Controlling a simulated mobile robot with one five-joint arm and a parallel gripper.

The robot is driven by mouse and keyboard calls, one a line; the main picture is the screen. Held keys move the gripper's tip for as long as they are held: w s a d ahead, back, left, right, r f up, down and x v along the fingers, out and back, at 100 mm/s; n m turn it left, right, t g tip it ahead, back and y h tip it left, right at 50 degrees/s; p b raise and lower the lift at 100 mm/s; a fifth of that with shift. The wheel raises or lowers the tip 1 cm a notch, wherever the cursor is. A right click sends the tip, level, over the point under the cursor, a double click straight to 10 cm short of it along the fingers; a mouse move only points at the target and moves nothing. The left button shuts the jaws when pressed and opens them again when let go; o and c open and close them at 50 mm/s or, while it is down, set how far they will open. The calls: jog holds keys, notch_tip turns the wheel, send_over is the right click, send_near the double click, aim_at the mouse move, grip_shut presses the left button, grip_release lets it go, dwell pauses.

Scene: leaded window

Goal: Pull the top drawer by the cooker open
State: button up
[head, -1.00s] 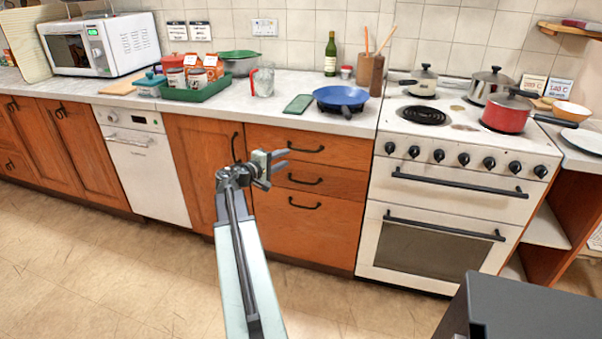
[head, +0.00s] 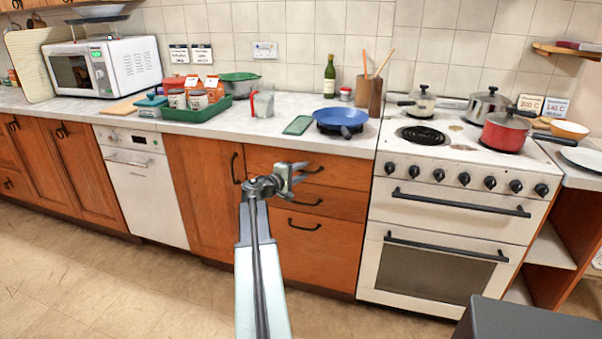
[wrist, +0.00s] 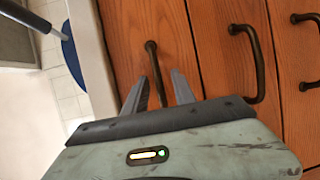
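The top drawer (head: 345,172) is a wooden front just left of the cooker (head: 455,225), under the worktop. It looks shut, level with the fronts below. Its dark bar handle (wrist: 152,60) is in the middle of the wrist view; in the head view it is partly behind my gripper (head: 297,172). In the wrist view my gripper (wrist: 159,78) has its two fingers apart, with the handle between them. The handle's near end is hidden by the gripper body. I cannot tell whether a finger touches it.
The middle drawer's handle (wrist: 259,65) and the bottom drawer's handle (head: 304,225) are below. The floor (head: 80,270) in front is clear.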

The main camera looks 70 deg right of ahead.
grip_shut()
dwell(1.3)
